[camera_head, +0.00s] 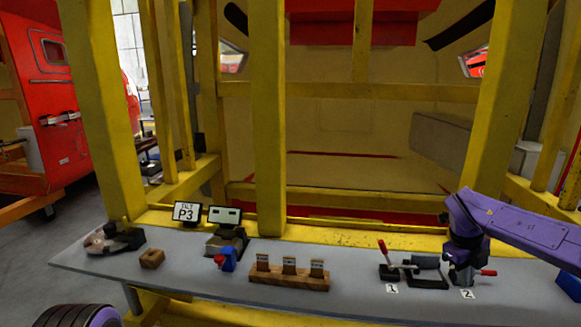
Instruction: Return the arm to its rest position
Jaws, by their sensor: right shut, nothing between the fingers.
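My right arm comes in from the right edge, purple and bent downward. My right gripper (462,274) hangs at the right part of the grey table (200,272), just above the label "2". It looks shut and holds nothing that I can see. A red-tipped handle (488,272) sticks out right beside it; the part it belongs to is mostly hidden by the gripper. Left of it, above the label "1", stands a black clamp-like device (425,280) with an upright red handle (382,249). My left gripper is out of view; a dark, purple-edged part of me shows at bottom left.
A wooden block with several slots (289,279) lies mid-table. Left of it are a blue and red piece (226,261), a small wooden block (151,258) and a "P3" sign (186,212). A blue box (569,284) sits at the right edge. Yellow frame posts (268,130) stand behind.

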